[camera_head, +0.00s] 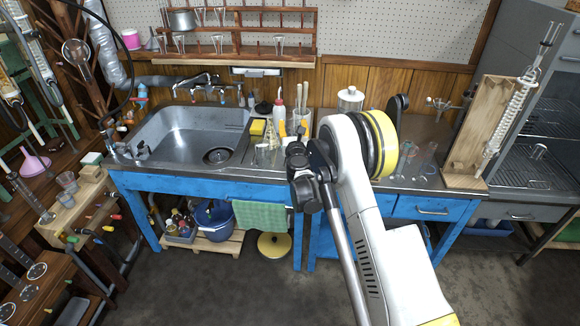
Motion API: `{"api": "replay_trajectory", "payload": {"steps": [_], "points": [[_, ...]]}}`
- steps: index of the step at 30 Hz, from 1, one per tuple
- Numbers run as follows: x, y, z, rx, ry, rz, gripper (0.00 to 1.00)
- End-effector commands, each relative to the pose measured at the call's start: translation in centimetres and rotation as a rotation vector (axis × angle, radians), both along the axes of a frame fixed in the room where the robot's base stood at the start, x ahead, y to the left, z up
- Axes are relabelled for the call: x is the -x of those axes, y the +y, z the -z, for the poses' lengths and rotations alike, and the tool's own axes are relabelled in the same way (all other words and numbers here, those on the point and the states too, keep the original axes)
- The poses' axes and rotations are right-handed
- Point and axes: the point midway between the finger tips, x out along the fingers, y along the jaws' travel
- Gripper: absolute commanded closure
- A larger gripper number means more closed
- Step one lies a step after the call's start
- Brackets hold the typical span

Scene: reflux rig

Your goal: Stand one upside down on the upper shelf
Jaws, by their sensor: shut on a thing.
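The wooden wall rack (240,57) is at the top left of the picture, above the sink. Its upper shelf (255,30) holds a grey pot (181,20) and small clear glasses (220,15). Its lower board carries several more clear glasses (279,44). My gripper (298,152) is in front of the counter, right of the sink and well below the rack. My own dark wrist parts largely cover it. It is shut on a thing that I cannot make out. Clear glassware (263,155) stands on the counter just left of it.
The steel sink (190,140) has a tap behind it. Bottles, a yellow sponge (257,127) and a lidded jar (350,101) stand on the counter. A wooden stand (480,130) with a glass coil is at right. Floor in front is clear.

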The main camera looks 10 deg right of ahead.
Motion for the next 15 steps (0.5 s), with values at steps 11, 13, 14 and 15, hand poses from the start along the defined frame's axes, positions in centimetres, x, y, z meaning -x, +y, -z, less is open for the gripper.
{"api": "replay_trajectory", "payload": {"steps": [11,13,14,15], "points": [[-0.5,0.0,6.3,0.000,0.000,0.005,0.88],[-0.5,0.0,7.0,0.000,0.000,0.004,0.88],[-0.5,0.0,7.3,0.000,0.000,0.004,0.88],[-0.5,0.0,7.6,0.000,0.000,0.004,0.88]]}}
